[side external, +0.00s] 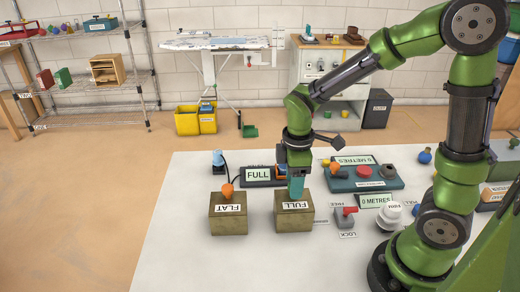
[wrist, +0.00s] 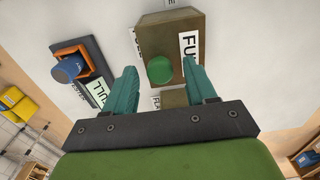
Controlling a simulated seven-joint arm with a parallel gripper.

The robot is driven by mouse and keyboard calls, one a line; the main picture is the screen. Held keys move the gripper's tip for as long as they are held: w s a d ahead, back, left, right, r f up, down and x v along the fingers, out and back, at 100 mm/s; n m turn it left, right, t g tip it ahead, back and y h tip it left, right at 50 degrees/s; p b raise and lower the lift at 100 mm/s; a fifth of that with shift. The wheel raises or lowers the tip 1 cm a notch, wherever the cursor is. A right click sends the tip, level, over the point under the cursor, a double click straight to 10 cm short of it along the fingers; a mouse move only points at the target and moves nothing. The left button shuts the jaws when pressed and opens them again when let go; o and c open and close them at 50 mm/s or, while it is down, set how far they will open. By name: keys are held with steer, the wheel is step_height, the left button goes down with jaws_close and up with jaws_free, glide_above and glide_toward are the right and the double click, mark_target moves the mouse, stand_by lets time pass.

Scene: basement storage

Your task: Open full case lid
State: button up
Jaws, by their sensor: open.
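The full case (side external: 294,222) is a brown box with a white FULL label, standing on the white table in the side view. It also shows in the wrist view (wrist: 191,22), with a round green knob (wrist: 160,69) on its top. The lid looks shut. My gripper (side external: 295,196) is right over the case, its teal fingers pointing down at the top. In the wrist view, my gripper (wrist: 163,80) is open with one finger on each side of the knob. I cannot tell whether they touch it. The fingers hide the knob in the side view.
The flat case (side external: 228,222) with an orange knob (side external: 228,190) stands close by on the left. A dark panel with a FULL sign (side external: 258,174) lies behind. A red lever (side external: 346,212) and a white knob (side external: 388,214) are on the right. The table's front is clear.

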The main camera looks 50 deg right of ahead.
jaws_close()
steer(key=s+a, duration=0.5)
stand_by(0.4)
jaws_free()
step_height(320, 180, up, 17)
stand_by(0.7)
